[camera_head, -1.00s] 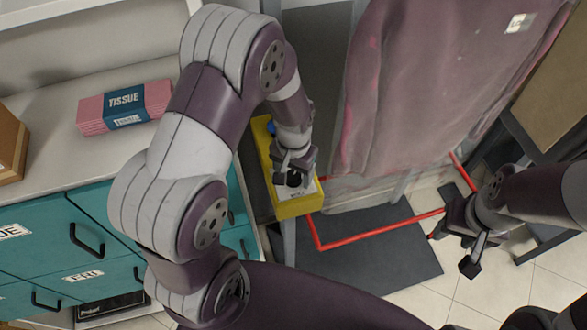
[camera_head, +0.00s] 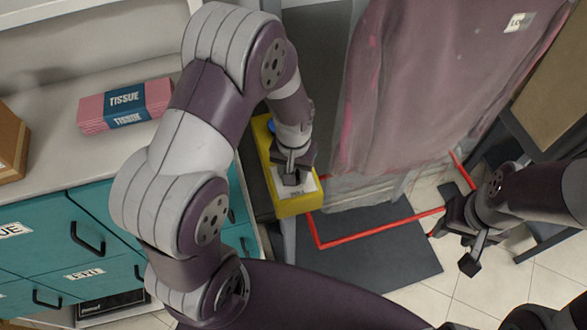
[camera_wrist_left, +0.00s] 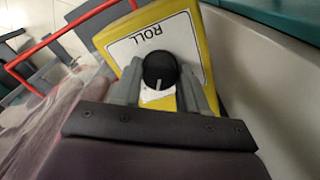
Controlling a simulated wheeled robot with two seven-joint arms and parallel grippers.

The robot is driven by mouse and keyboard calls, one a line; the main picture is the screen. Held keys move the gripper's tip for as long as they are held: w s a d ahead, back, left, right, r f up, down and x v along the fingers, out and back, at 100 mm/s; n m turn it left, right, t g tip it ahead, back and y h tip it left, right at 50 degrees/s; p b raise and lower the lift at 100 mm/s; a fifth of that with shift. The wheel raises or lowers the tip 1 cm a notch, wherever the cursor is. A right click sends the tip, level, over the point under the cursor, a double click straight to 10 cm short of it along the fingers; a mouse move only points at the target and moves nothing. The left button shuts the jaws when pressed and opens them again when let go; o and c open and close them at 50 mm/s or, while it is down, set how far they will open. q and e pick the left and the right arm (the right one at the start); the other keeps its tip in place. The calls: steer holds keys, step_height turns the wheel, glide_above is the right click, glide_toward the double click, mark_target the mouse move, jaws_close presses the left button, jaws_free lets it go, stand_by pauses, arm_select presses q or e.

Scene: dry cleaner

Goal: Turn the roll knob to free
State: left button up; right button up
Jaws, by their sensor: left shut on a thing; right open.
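The roll knob (camera_wrist_left: 160,70) is a round black knob with a pale pointer line, on a white plate marked ROLL. The plate is on a yellow box (camera_wrist_left: 196,28), which also shows in the head view (camera_head: 296,206). In the left wrist view the pointer line runs down toward my gripper, tilted slightly. My left gripper (camera_wrist_left: 158,88) has its fingers on either side of the knob and is shut on it. In the head view my left gripper (camera_head: 292,176) hides most of the knob. My right gripper (camera_head: 461,238) is open and empty, over the floor at the right.
A teal drawer cabinet (camera_head: 40,250) with a pale top stands at the left, with pink tissue packs (camera_head: 95,112) on it. A pinkish garment (camera_head: 425,80) hangs right of the yellow box. Red rails (camera_head: 375,232) cross above a dark mat (camera_head: 385,258).

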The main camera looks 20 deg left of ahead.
arm_select(q)
steer(key=n, duration=0.4)
steer(key=shift+n, duration=0.3)
steer(key=n+p, duration=0.1)
steer(key=n, duration=0.2)
steer(key=shift+n, duration=0.3)
steer(key=n, duration=0.3)
steer(key=shift+r+n, duration=0.1)
steer(key=shift+n, duration=0.2)
steer(key=shift+w+n, duration=0.1)
steer(key=shift+n, duration=1.7)
steer(key=o, duration=1.1)
steer(key=shift+c, duration=0.2)
